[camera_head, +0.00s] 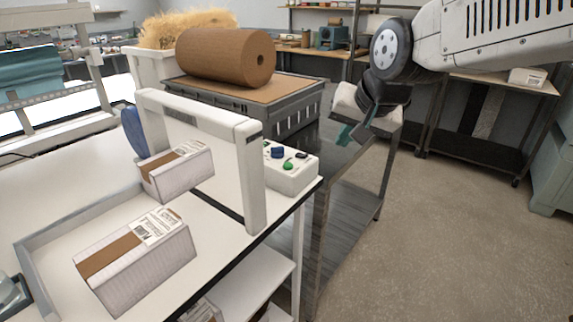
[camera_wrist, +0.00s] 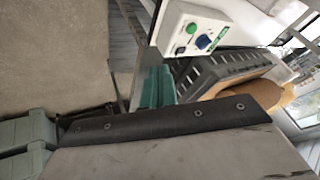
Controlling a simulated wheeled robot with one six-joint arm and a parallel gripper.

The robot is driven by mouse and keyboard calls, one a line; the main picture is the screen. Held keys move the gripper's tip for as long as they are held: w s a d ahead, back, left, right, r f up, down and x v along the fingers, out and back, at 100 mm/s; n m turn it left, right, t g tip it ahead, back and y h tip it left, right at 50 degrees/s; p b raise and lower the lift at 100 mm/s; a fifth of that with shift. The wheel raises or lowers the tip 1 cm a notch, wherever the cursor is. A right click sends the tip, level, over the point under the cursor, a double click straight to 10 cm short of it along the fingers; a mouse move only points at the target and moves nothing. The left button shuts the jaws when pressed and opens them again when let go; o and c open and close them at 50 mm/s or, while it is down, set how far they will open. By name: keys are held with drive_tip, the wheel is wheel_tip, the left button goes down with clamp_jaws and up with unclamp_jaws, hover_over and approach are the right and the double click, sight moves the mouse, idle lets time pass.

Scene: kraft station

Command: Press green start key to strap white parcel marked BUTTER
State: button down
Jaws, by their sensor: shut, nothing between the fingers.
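The green start key (camera_head: 288,165) is a round button on a white control box (camera_head: 292,181) beside the strapping arch (camera_head: 249,190). In the wrist view the green key (camera_wrist: 192,28) shows on the box's face, apart from my fingers. My gripper (camera_head: 346,134) has teal fingers, shut and empty, to the right of the box and above it. The fingers also show in the wrist view (camera_wrist: 157,88). A white parcel (camera_head: 177,172) with brown tape sits at the arch's opening. A second such parcel (camera_head: 138,262) lies nearer on the white table. I cannot read BUTTER on either label.
A blue knob (camera_head: 277,152) and a black part share the box. A brown paper roll (camera_head: 226,56) lies on a grey crate (camera_head: 290,113) behind the arch. A dark metal bench (camera_head: 345,158) stands under my gripper. Floor on the right is open.

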drive_tip(key=m+t+y, duration=0.1)
drive_tip(key=t+y, duration=0.1)
hover_over(290, 169)
drive_tip(key=shift+w+r, duration=0.1)
drive_tip(key=shift+r, duration=0.1)
drive_tip(key=shift+f, duration=4.4)
drive_tip(key=shift+f, duration=0.4)
drive_tip(key=shift+f, duration=0.5)
drive_tip(key=shift+r, duration=0.9)
